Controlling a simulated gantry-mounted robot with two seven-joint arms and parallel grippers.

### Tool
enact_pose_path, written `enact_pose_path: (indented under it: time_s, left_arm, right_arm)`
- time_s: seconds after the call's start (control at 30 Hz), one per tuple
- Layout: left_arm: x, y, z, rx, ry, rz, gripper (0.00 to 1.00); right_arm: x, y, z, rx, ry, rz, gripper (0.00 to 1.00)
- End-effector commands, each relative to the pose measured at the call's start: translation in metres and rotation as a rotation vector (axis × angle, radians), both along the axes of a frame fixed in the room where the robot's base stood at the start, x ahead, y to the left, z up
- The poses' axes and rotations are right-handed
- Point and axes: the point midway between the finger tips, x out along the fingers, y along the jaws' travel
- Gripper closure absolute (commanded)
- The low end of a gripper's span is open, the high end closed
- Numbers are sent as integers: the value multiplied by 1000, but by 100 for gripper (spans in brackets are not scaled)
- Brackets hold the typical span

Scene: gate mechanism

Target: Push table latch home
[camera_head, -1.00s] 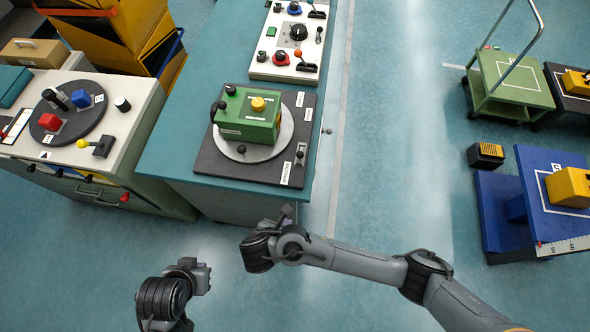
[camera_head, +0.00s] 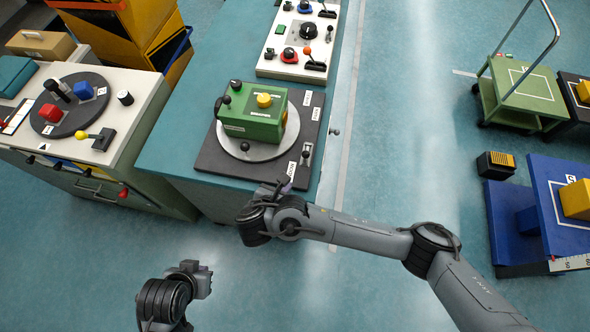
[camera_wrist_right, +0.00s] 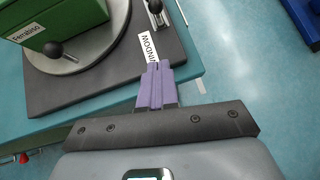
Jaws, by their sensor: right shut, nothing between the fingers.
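A green box (camera_head: 252,112) with a yellow button and black knobs sits on a grey disc (camera_head: 245,152) on a dark baseplate (camera_head: 215,167). A small latch with a dark knob (camera_head: 306,152) is at the baseplate's right edge, beside a white label. In the right wrist view the latch (camera_wrist_right: 155,10) shows at the top, above the label "WINDOW" (camera_wrist_right: 148,46). My right gripper (camera_head: 282,186) is shut and empty at the table's front edge; its purple fingertips (camera_wrist_right: 156,70) point at the label, short of the latch. My left gripper (camera_head: 203,277) is low in front, its fingers unclear.
The teal table (camera_head: 180,150) carries the baseplate and a white control panel (camera_head: 298,45). A white cabinet (camera_head: 140,140) with a dark round plate stands on the left. A green cart (camera_head: 520,90) and a blue stand (camera_head: 545,215) are on the right.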

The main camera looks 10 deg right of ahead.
Motion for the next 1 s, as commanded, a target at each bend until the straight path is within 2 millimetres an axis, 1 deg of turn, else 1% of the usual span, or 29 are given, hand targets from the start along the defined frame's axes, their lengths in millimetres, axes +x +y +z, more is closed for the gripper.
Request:
enact_pose_path:
  time_s: [0.23, 0.63, 0.8, 1.0]
  left_arm:
    - [0, 0, -4, 0, 0, 0, 100]
    - [0, 0, -13, 0, 0, 0, 100]
    - [0, 0, -10, 0, 1, 0, 100]
    - [0, 0, -9, 0, 1, 0, 100]
  right_arm:
    - [18, -11, -17, -4, -1, -3, 100]
    - [65, -37, -65, -2, -1, -3, 100]
    - [85, -47, -59, 0, -1, -3, 100]
    - [96, -54, -57, 0, -1, -1, 100]
